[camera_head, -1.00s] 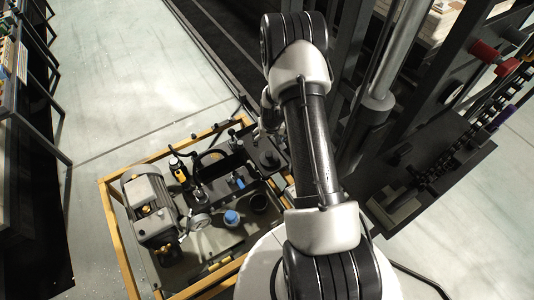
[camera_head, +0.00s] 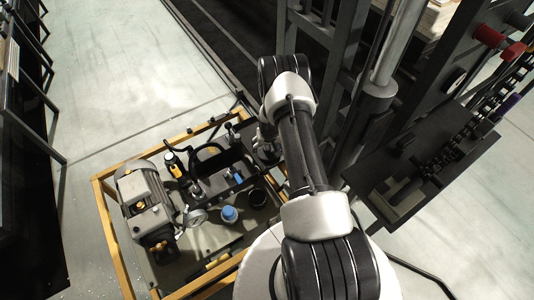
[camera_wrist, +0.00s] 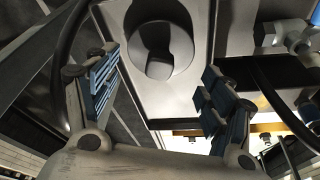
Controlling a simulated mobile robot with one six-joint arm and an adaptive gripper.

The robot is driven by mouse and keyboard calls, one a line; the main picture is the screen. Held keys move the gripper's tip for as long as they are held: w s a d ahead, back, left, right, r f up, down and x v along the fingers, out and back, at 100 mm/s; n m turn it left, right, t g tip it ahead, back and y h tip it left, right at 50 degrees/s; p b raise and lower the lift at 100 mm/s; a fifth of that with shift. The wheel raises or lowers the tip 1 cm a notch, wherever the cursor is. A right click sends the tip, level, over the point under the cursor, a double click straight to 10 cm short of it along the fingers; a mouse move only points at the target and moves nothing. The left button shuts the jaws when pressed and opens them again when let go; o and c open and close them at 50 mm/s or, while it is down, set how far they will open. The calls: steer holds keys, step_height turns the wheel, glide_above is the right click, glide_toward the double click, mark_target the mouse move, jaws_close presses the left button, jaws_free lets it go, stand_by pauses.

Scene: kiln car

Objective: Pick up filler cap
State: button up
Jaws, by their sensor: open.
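The filler cap (camera_wrist: 158,52) is a dark, round cap with a raised middle. In the wrist view it sits on a pale grey tank top (camera_wrist: 200,100), at the upper middle. My gripper (camera_wrist: 160,80) is open, with its two blue-padded fingers spread wide to the left and right. The cap lies beyond the fingertips, between their lines and a little above centre. Nothing is between the fingers, and I see no contact with the cap. In the head view my arm hides most of the gripper and the area around the cap.
In the head view a yellow-framed unit (camera_head: 112,240) holds a grey motor (camera_head: 145,205), a blue cap (camera_head: 229,213) and a gauge (camera_head: 196,217). A dark rack with a red knob (camera_head: 489,37) stands at right. Pale floor (camera_head: 130,85) is clear behind the unit.

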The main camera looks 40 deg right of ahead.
mark_target(267, 149)
steer(key=b+x, duration=0.1)
steer(key=x, duration=0.3)
steer(key=shift+s+f, duration=0.1)
steer(key=shift+s, duration=0.05)
steer(key=shift+c, duration=0.5)
steer(key=c, duration=0.6)
step_height(267, 149, up, 20)
steer(key=p, duration=0.5)
steer(key=s+a+r+n, duration=0.2)
steer(key=a+r+n, duration=0.1)
steer(key=a+r, duration=1.1)
steer(key=s+a+r, duration=0.1)
steer(key=s+a, duration=0.2)
steer(key=a, duration=0.1)
steer(key=s+a+r+n+y, duration=0.1)
steer(key=s+a+r, duration=0.1)
steer(key=a, duration=0.2)
steer(key=s+a+r+n, duration=0.1)
steer(key=s+a, duration=0.2)
steer(key=a, duration=0.1)
steer(key=shift+s+r, duration=0.3)
steer(key=shift+s, duration=0.05)
